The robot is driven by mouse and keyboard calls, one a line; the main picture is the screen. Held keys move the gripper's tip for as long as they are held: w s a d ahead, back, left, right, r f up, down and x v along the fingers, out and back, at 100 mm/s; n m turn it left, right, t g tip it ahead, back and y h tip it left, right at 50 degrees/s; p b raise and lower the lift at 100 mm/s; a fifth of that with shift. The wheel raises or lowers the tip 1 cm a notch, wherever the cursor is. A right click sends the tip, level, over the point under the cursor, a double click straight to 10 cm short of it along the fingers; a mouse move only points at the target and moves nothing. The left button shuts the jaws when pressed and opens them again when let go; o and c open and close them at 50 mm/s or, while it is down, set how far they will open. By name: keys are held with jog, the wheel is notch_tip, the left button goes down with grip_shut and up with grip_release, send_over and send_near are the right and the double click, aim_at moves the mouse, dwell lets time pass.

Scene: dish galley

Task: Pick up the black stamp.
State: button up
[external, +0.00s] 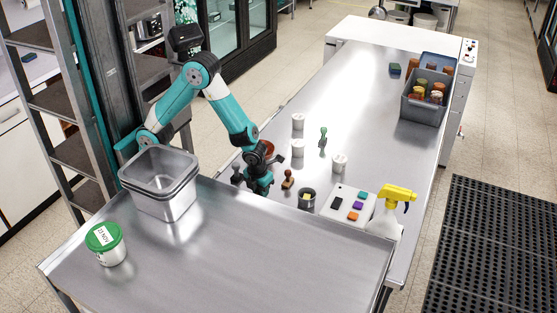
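A small dark upright shape (237,175), which looks like the black stamp, stands at the table edge just left of my gripper. My gripper (259,188) points down low over the near part of the long steel table (345,95). Its fingers are small and dark here, and I cannot tell whether they are open or hold anything. A brown stamp (288,179) stands just right of it, and a green stamp-like piece (323,138) stands farther back.
White jars (298,122), a dark cup (306,199), a white tray (348,217) with coloured blocks and a yellow-topped spray bottle (392,208) stand right of my gripper. Steel bins (160,190) and a green-lidded tub (106,245) stand on the front counter. A grey crate (421,108) is far right.

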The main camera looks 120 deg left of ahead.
jog(key=shift+c, duration=0.8)
